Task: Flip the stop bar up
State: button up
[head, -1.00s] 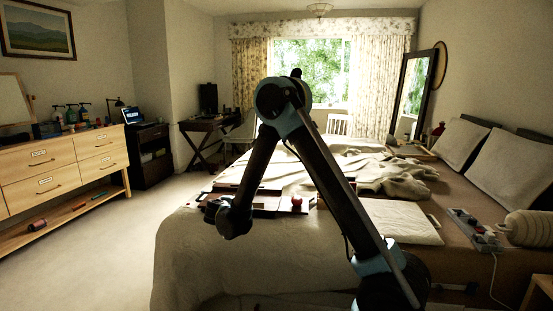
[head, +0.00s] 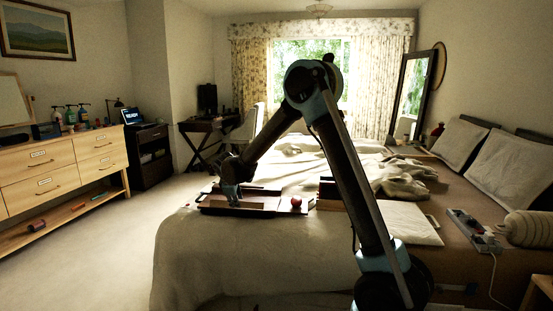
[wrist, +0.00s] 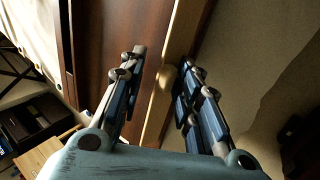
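A dark wooden board (head: 262,207) lies on the near end of the bed, with a red knob or ball (head: 296,202) at its right. A lighter wooden strip, which looks like the stop bar (wrist: 187,38), runs along the board's edge in the wrist view. A small pale knob (wrist: 168,78) shows on it. My gripper (head: 233,198) is down at the left part of the board. In the wrist view my gripper (wrist: 165,75) has its fingers apart, with the strip passing between or beneath them. I cannot tell whether they touch it.
The pale bedspread (head: 250,255) surrounds the board. A wooden box-like piece (head: 330,195) stands right of the red ball, partly behind my arm. A crumpled blanket (head: 400,175) and a power strip (head: 473,230) lie farther right. The carpet (head: 110,245) at left is clear.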

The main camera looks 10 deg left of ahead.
jog(key=g, duration=0.1)
jog(key=w+g, duration=0.1)
jog(key=g, duration=0.1)
jog(key=shift+w+f+g, duration=0.15)
jog(key=shift+w+g, duration=0.15)
jog(key=g, duration=0.2)
jog(key=shift+w+f+g, duration=0.25)
jog(key=shift+w+g, duration=0.05)
jog(key=shift+w, duration=0.1)
notch_tip(320, 180, up, 18)
jog(key=s+d+r+m, duration=0.2)
jog(key=d, duration=0.7)
jog(key=s+d+r+m, duration=0.2)
jog(key=s+d+r, duration=0.1)
jog(key=d, duration=0.7)
jog(key=shift+s, duration=0.15)
jog(key=shift+d, duration=0.1)
